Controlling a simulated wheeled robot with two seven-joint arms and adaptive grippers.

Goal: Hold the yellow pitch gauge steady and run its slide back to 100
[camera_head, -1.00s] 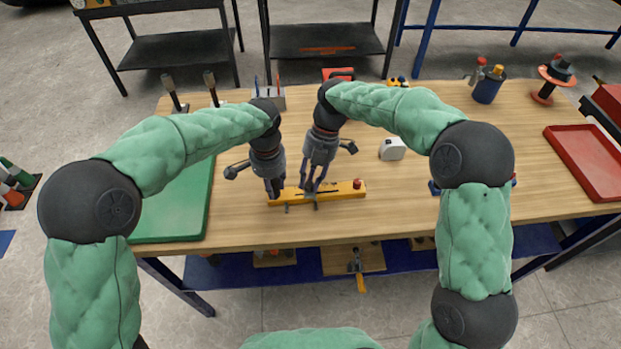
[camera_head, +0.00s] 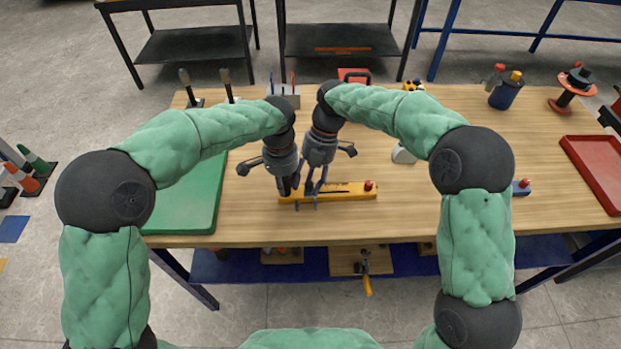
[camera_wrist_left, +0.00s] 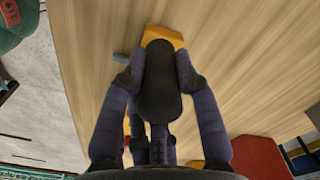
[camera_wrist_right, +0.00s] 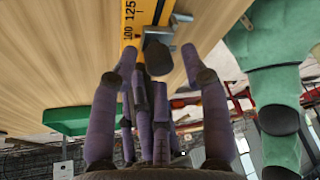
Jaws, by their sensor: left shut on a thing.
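The yellow pitch gauge (camera_head: 350,191) lies across the front of the wooden bench, a red knob at its right end. My left gripper (camera_head: 287,192) is shut on the gauge's left end; the left wrist view shows yellow (camera_wrist_left: 163,33) beyond its dark finger pad. My right gripper (camera_head: 314,190) is just right of it, over the gauge, its fingers apart around the slide area. In the right wrist view the grey metal slide (camera_wrist_right: 158,32) sits beside the scale marks 100 and 125 (camera_wrist_right: 129,22). The slide's exact reading is hidden.
A red tray (camera_head: 598,170) is at the far right. The bench's front edge runs close below the gauge.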

